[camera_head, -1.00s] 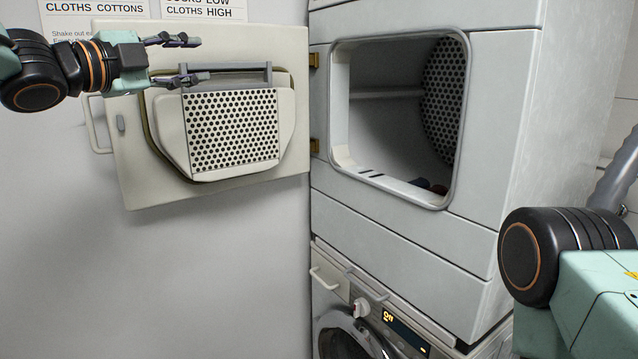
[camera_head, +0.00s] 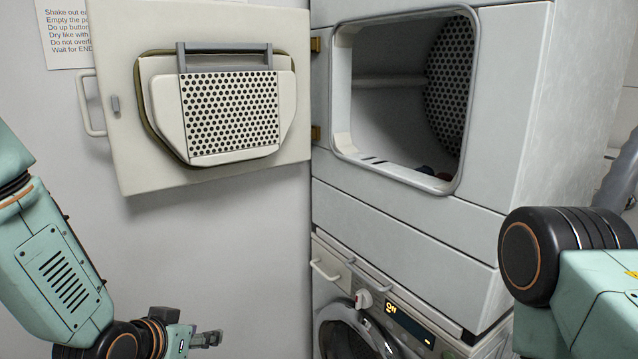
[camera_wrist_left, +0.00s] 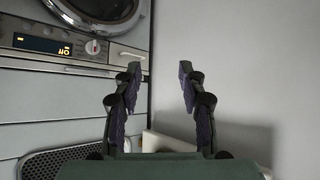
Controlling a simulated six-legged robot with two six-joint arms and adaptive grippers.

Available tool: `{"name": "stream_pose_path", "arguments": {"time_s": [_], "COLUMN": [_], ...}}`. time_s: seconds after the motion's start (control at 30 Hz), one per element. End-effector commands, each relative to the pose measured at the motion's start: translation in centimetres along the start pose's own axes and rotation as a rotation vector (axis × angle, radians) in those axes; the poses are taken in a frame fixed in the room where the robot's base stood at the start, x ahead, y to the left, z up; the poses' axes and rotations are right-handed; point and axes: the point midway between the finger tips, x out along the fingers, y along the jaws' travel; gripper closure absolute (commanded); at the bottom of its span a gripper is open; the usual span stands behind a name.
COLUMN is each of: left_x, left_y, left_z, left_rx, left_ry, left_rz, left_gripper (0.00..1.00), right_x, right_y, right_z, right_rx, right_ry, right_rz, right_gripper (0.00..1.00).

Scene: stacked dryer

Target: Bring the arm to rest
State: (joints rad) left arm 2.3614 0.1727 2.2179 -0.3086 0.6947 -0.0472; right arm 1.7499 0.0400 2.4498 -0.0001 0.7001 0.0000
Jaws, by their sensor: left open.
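My left gripper (camera_head: 207,338) is low at the bottom left of the head view, in front of the bare wall, with its arm coming down from the left edge. In the left wrist view its two fingers (camera_wrist_left: 158,85) stand apart with nothing between them, so it is open and empty. Part of the gripper is cut off by the lower edge of the head view. My right gripper is out of view; only part of my right side shows at the right edge.
The dryer door (camera_head: 130,165) hangs wide open to the left, above the left gripper. The upper dryer (camera_head: 410,205) has an open drum opening. A washer (camera_head: 350,335) with a lit display stands below. Free wall space lies between door and gripper.

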Motion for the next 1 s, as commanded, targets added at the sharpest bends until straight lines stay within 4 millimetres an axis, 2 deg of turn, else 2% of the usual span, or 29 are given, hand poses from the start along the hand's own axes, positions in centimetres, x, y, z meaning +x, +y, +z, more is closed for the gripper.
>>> {"name": "stream_pose_path", "arguments": {"time_s": [0.03, 0.2, 0.4, 0.53, 0.6, 0.7, 0.8, 1.0], "left_x": [0.4, -0.4, -3.8, -6.6, -7.7, -8.6, -9.1, -9.2], "left_y": [0.2, 0.9, 2.1, 3.3, 3.9, 4.4, 4.7, 4.7], "left_z": [4.0, 15.1, 27.6, 34.4, 37.1, 39.6, 40.6, 40.7], "left_rx": [-0.041, -0.161, -0.233, -0.236, -0.229, -0.224, -0.224, -0.225], "left_ry": [-0.073, -0.290, -0.555, -0.711, -0.773, -0.827, -0.851, -0.854], "left_rz": [-0.013, -0.075, -0.144, -0.156, -0.149, -0.143, -0.141, -0.140], "left_gripper": [0.59, 0.59, 0.59, 0.59, 0.59, 0.59, 0.59, 0.59], "right_x": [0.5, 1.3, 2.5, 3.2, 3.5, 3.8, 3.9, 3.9], "right_y": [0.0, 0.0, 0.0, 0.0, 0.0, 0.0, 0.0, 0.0], "right_z": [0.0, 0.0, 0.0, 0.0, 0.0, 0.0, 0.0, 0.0], "right_rx": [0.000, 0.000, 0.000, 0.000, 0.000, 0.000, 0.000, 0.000], "right_ry": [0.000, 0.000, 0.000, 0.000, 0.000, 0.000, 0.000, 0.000], "right_rz": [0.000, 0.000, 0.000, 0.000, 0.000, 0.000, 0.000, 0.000], "right_gripper": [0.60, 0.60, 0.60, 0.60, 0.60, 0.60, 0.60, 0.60]}}
